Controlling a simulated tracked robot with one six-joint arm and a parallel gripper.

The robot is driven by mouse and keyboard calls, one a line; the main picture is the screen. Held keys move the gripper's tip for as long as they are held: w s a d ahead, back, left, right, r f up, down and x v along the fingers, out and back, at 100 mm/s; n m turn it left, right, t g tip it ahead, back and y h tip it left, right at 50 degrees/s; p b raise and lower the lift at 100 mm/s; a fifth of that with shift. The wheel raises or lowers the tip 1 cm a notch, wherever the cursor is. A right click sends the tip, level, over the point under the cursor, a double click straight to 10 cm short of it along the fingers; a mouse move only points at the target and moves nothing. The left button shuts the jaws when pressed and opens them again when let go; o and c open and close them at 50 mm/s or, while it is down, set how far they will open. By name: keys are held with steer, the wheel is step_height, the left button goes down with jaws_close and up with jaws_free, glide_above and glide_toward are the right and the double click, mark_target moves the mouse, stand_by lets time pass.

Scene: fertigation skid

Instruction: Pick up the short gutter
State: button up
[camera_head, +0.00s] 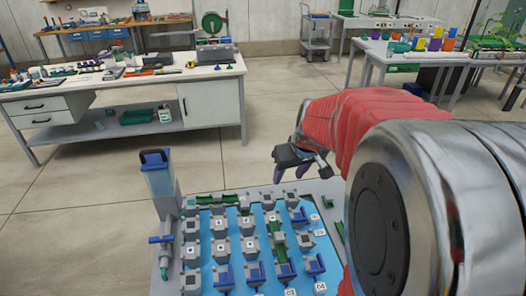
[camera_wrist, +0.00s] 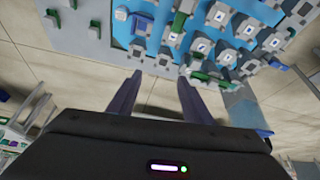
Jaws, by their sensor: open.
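Several green gutter pieces show on the skid. A small short one (camera_head: 341,232) lies on the grey right margin of the board, partly cut off by my arm; it appears to be the green piece (camera_wrist: 52,17) at upper left in the wrist view. A longer green gutter (camera_head: 215,199) runs along the board's back edge, and another green piece (camera_head: 279,238) lies among the blocks. I cannot tell for sure which is the short gutter. My gripper (camera_head: 291,174) is open and empty, above and beyond the board's back edge; its two fingers (camera_wrist: 159,77) show apart in the wrist view.
The blue board (camera_head: 205,245) carries several grey and blue blocks on a grey frame. A clear tank (camera_head: 159,180) with a dark handle stands at its back left corner. A white workbench (camera_head: 130,84) with tools is farther back. The floor between is clear.

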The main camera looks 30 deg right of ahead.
steer(key=w+d+f, duration=0.2)
steer(key=d+f, duration=0.4)
steer(key=d, duration=0.5)
steer(key=m, duration=0.2)
glide_toward(328, 196)
step_height(328, 196, up, 3)
steer(key=shift+s+f+h, duration=0.1)
steer(key=shift+s+h, duration=0.15)
steer(key=shift+h, duration=0.15)
steer(key=shift+x, duration=4.25)
steer(key=shift+s+f, duration=0.15)
steer(key=shift+a+x, duration=0.15)
steer(key=shift+x, duration=1.15)
steer(key=shift+a+x, duration=0.15)
steer(key=shift+x, duration=1.1)
steer(key=shift+s+f, duration=0.1)
steer(key=shift+c, duration=0.2)
